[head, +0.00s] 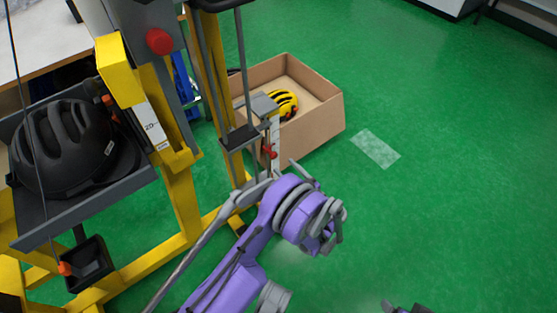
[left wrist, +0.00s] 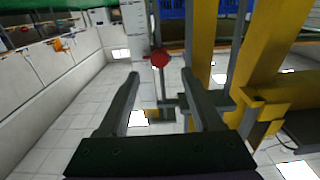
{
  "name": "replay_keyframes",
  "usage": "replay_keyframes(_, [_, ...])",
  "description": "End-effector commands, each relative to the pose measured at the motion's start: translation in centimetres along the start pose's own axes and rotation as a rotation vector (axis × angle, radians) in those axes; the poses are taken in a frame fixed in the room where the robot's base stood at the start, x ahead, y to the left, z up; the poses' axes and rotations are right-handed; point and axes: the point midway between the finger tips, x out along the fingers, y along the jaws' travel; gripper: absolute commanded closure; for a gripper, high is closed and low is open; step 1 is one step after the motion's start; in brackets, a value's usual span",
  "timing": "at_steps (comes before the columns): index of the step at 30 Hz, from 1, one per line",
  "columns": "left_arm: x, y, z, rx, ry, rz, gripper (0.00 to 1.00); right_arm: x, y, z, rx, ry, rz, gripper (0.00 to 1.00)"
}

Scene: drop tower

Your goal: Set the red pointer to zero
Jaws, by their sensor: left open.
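The red pointer (head: 268,151) sits on a white upright scale (head: 275,133) at the drop tower, beside the cardboard box. In the left wrist view the red pointer (left wrist: 160,58) shows as a red knob beside the white marked scale (left wrist: 135,32), just beyond my fingertips. My left gripper (left wrist: 160,76) is open, its two fingers apart, with the pointer in line with the gap. In the head view my purple left arm reaches up to just below the pointer. The scale's numbers are too small to read. Only a dark part, perhaps of my right gripper, shows at the bottom edge.
The yellow tower frame (head: 182,200) stands left, with a black helmet (head: 62,148) on a grey tray. A red button (head: 159,41) is above. Green floor at right is clear.

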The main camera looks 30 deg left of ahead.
Motion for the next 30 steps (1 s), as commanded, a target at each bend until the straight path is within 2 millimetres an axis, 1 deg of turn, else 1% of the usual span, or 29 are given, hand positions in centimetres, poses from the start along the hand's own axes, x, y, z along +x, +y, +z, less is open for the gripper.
replay_keyframes(1, [1.1,-0.1,0.1,0.001,0.0,-0.003,0.34,0.2,0.0,0.1,0.0,-0.001,0.0,0.19])
replay_keyframes(3, [2.3,-0.1,0.1,0.001,0.0,-0.004,0.34,0.4,0.0,0.1,0.0,-0.001,0.0,0.19])
replay_keyframes(6, [3.8,-0.1,0.0,0.001,0.0,-0.003,0.34,0.6,0.0,0.1,0.0,-0.002,0.0,0.19])
replay_keyframes(9, [4.7,0.0,0.0,0.001,-0.001,-0.001,0.34,0.7,0.0,0.2,0.0,-0.002,0.0,0.19])
replay_keyframes(13, [5.3,0.0,0.0,0.001,-0.001,0.0,0.34,0.7,0.0,0.2,0.0,-0.002,0.0,0.19])
replay_keyframes(20, [5.4,0.0,0.0,0.001,-0.001,0.0,0.34,0.7,0.0,0.2,0.0,-0.002,0.0,0.19])
replay_keyframes(21, [5.4,0.0,0.0,0.001,-0.001,0.0,0.35,0.7,0.0,0.2,0.0,-0.002,0.0,0.19])
replay_keyframes(23, [5.4,0.0,0.0,0.001,-0.001,0.0,0.46,0.7,0.0,0.2,0.0,-0.002,0.0,0.19])
replay_keyframes(24, [5.4,0.0,0.0,0.001,-0.001,0.0,0.53,0.7,0.0,0.2,0.0,-0.002,0.0,0.19])
replay_keyframes(26, [5.4,0.0,0.0,0.001,-0.001,0.0,0.64,0.7,0.0,0.2,0.0,-0.002,0.0,0.19])
replay_keyframes(30, [5.3,0.0,0.0,0.001,-0.001,0.0,0.89,0.7,0.0,0.2,0.0,-0.002,0.0,0.19])
